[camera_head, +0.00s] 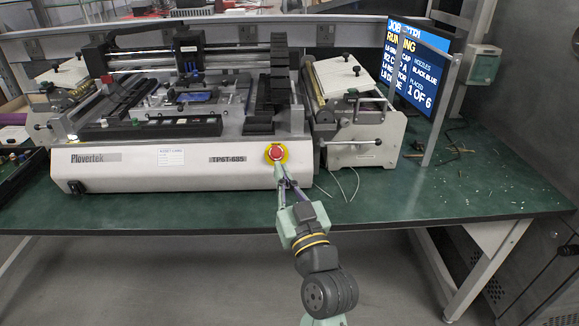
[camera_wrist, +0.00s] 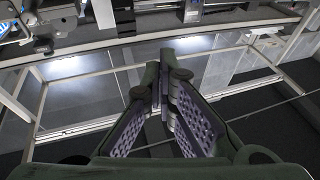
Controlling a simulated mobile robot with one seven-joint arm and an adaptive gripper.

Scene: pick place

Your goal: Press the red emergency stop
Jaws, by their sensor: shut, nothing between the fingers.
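The red emergency stop (camera_head: 276,153) is a round red button on a yellow disc, at the right end of the front panel of the pale Plovertek machine (camera_head: 140,172). My gripper (camera_head: 282,172) is in front of the panel, its fingertips just below the red button in the head view. I cannot tell whether the tips touch the button or the panel. In the wrist view the fingers (camera_wrist: 162,72) are closed together with nothing between them. The red button cannot be made out in the wrist view.
The machine stands on a green bench (camera_head: 440,190). A feeder unit (camera_head: 355,115) stands right of the button, with thin loose wires below. A monitor (camera_head: 420,65) reads "RUNNING" and "1 OF 6". Small scraps lie on the right of the bench.

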